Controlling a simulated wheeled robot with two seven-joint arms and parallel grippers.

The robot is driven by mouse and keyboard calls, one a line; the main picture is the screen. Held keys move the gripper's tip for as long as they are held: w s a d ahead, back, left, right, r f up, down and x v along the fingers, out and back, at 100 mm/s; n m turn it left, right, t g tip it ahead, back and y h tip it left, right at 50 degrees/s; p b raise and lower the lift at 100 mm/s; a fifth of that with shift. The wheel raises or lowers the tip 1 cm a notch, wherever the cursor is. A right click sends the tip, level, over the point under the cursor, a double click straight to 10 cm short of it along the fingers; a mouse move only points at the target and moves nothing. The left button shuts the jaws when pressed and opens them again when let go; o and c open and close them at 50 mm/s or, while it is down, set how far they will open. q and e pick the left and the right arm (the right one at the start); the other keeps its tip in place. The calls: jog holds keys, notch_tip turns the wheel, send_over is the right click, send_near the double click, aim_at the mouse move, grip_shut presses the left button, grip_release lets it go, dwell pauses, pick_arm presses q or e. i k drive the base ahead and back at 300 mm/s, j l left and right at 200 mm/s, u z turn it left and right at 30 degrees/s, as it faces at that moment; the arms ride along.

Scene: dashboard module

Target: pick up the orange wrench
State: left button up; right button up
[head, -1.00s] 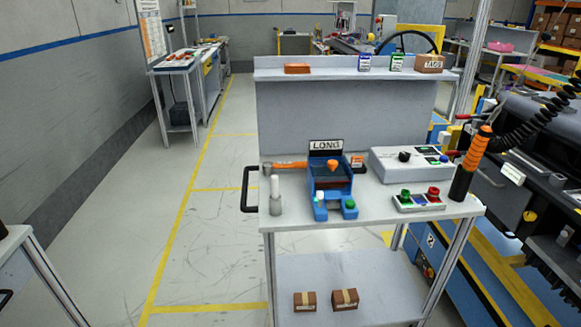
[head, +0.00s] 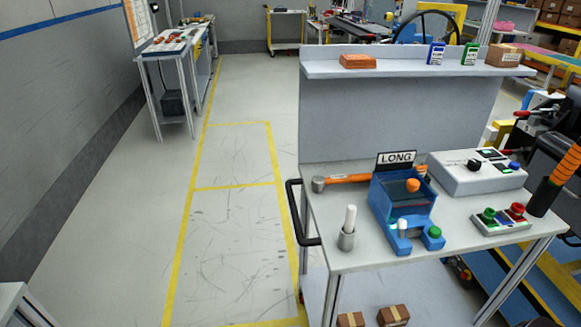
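The orange wrench (head: 347,179) lies on the cart's top surface at the back left in the head view. Its grey head (head: 318,184) points left toward the black handle, and its right part passes behind the blue bin labelled LONG. Neither of my grippers shows in the head view.
The blue bin (head: 403,207) stands in front of the wrench's right part. A grey holder with a white stick (head: 347,232) stands at the front left. A control box (head: 478,173) and a button panel (head: 501,219) sit right. A black cart handle (head: 296,212) juts left; floor left is clear.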

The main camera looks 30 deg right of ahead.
aim_at(318, 182)
jog(key=i+j+z, duration=0.15)
jog(key=i, duration=0.3)
jog(key=i+j+z, duration=0.15)
jog(key=i, duration=0.25)
